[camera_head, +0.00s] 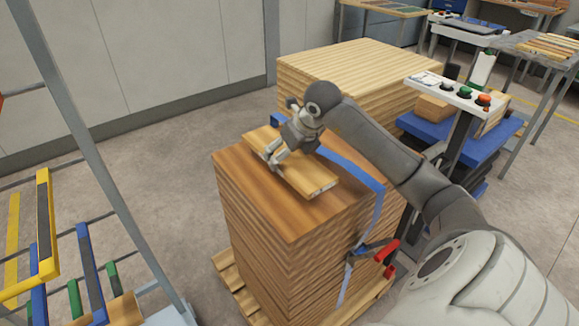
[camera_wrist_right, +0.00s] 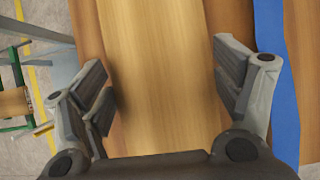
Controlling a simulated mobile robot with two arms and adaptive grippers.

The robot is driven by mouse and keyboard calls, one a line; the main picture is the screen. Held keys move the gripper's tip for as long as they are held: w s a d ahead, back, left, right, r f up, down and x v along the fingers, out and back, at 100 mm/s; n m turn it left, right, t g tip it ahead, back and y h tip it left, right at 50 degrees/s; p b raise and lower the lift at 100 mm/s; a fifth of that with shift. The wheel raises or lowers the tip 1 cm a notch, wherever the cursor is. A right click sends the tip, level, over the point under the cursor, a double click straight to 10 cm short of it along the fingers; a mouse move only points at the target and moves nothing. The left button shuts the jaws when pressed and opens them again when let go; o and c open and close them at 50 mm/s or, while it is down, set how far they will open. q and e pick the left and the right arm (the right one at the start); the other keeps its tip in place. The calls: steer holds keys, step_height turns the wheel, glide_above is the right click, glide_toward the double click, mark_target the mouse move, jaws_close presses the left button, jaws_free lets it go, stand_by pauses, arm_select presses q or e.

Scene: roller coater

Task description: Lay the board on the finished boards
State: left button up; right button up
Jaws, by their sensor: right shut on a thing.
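The board (camera_head: 290,168) is a short, thick, light-brown wooden piece. It lies flat on or just above the brown top of the near stack of finished boards (camera_head: 290,223); I cannot tell whether it touches. My right gripper (camera_head: 273,163) reaches over it from the right and is shut on it. In the right wrist view the board (camera_wrist_right: 155,50) runs between the two fingers of my right gripper (camera_wrist_right: 168,100), with the darker stack top showing on both sides. My left gripper is not in view.
A blue strap (camera_head: 350,170) crosses the stack top beside the board and runs down its side, near a red-handled tool (camera_head: 385,251). A paler stack (camera_head: 360,62) stands behind. A blue lift table and button panel (camera_head: 465,92) stand right, a rack (camera_head: 45,225) left.

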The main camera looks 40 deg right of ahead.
mark_target(289, 163)
steer(key=shift+w+d+f+b, duration=0.15)
steer(key=shift+w+d+f, duration=0.15)
steer(key=shift+f, duration=0.15)
steer(key=shift+w+d+f+b, duration=0.15)
steer(key=shift+w+d+f, duration=0.15)
steer(key=shift+f, duration=0.15)
steer(key=shift+w+d+f+b, duration=0.15)
steer(key=shift+f+b, duration=0.85)
steer(key=shift+f, duration=0.75)
steer(key=shift+f, duration=0.15)
steer(key=o, duration=1.1)
